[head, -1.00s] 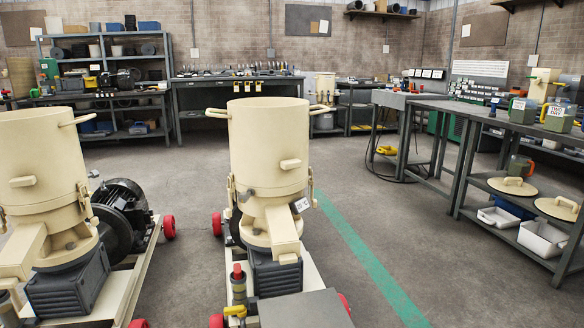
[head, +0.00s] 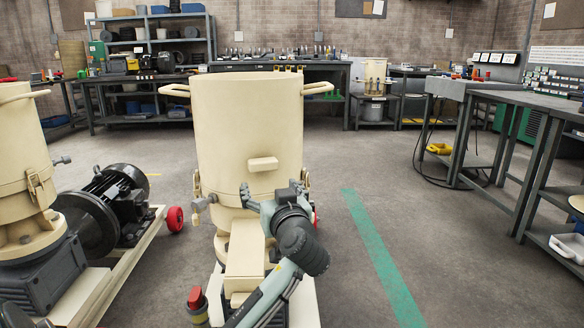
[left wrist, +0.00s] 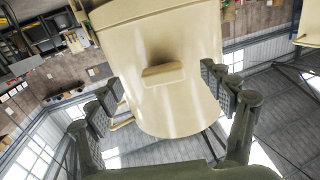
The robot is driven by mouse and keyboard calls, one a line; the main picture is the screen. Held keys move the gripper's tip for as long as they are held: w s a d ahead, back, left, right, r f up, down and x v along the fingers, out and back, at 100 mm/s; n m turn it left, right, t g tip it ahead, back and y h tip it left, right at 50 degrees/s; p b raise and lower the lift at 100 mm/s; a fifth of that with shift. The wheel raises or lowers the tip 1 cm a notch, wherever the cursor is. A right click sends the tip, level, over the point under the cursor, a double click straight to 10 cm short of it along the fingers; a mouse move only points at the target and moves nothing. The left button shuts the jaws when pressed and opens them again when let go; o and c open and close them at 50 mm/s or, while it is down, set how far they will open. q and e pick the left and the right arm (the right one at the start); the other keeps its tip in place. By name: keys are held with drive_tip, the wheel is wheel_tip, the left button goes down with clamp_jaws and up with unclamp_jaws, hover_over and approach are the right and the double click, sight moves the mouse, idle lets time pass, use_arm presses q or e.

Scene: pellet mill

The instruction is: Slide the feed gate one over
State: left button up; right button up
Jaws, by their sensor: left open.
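A cream mill hopper (head: 245,115) stands upright in the middle of the head view, with a sloping cream chute (head: 245,250) below it. A small cream tab (head: 263,164), which may be the feed gate's handle, sticks out from its front; it also shows in the left wrist view (left wrist: 162,74). My left gripper (head: 272,193) is open just below the tab in the head view. In the left wrist view its spread fingers (left wrist: 160,88) flank the tab with clear gaps, and nothing is held. My right gripper is not in view.
A second cream mill (head: 22,145) stands at the left with a black motor (head: 115,190) beside it. A red-topped fitting (head: 196,300) stands low by the chute. A workbench (head: 510,98) is at the right. The floor around the green stripe (head: 378,250) is clear.

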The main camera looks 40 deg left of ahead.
sight(263, 169)
use_arm(q)
drive_tip(key=shift+w+a+r+n+y, duration=0.3)
drive_tip(key=shift+w+r, duration=0.2)
drive_tip(key=shift+r, duration=0.25)
drive_tip(key=x, duration=0.7)
drive_tip(key=shift+s+a+f, duration=0.1)
drive_tip(key=shift+a, duration=0.05)
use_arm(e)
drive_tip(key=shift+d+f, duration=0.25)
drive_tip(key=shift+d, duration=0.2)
